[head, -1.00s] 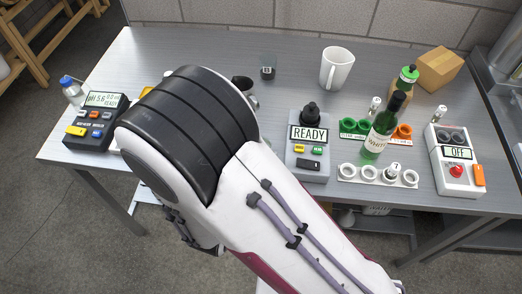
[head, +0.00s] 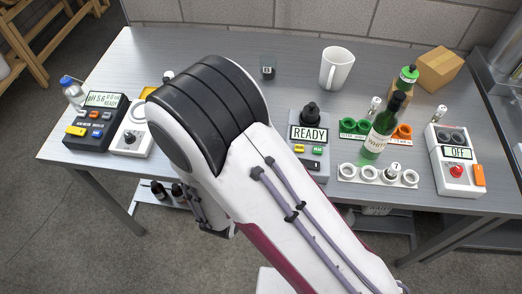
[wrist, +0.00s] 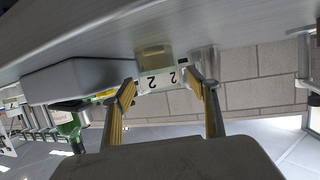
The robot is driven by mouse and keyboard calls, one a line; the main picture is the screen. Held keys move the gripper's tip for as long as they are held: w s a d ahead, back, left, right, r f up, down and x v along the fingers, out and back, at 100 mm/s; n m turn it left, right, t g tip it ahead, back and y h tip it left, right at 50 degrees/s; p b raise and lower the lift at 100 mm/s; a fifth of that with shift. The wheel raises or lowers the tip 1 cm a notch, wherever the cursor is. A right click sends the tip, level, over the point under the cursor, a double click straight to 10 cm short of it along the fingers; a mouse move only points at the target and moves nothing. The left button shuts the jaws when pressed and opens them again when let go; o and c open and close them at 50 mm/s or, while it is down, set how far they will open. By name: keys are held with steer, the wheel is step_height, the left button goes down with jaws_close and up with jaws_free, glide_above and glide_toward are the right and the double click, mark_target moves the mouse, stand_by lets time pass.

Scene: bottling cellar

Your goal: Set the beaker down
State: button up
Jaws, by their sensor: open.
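In the wrist view, which shows the scene upside down, a small clear beaker (wrist: 154,57) with yellowish contents and a white label marked 2 is between and just beyond my fingertips. Its base appears to be on the metal table. My gripper (wrist: 163,82) is open, with one yellow-padded finger on each side of the beaker. I cannot tell whether either pad touches it. In the head view my arm hides the gripper and this beaker.
A clear glass with a dark label (head: 268,68) and a white mug (head: 336,68) stand at the back of the table (head: 200,42). The READY device (head: 309,140), a green bottle (head: 379,132) and the OFF box (head: 455,160) are to the right. A pH meter (head: 95,120) is at left.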

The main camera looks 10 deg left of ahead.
steer(key=shift+w+d+f, duration=0.1)
steer(key=shift+w, duration=0.25)
steer(key=shift+c, duration=0.4)
steer(key=c, duration=1.3)
steer(key=shift+r, duration=0.2)
step_height(320, 180, up, 10)
steer(key=shift+f, duration=0.2)
